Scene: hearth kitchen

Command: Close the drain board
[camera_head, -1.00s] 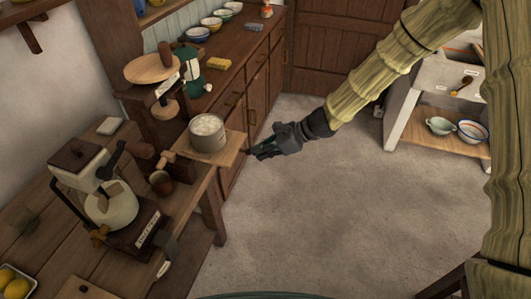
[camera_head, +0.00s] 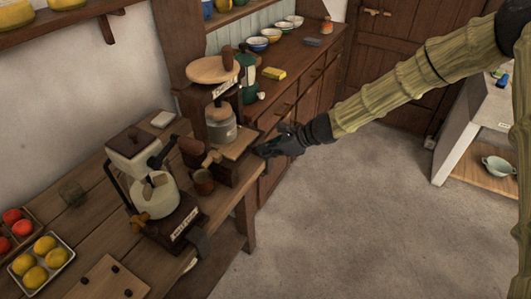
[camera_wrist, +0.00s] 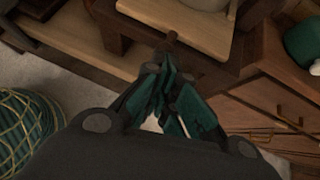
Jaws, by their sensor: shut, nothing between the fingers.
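The drain board (camera_head: 242,146) is a light wooden slab at the foot of a wooden press (camera_head: 213,70). A grey metal pot (camera_head: 220,135) sits on its inner part, under the press. The board's outer end still sticks out beside the press. My gripper (camera_head: 262,151) is shut and empty, its tips at or very near the board's outer end.
A counter with bowls, a yellow sponge (camera_head: 275,74) and a green pot lies behind. The floor at right is clear.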

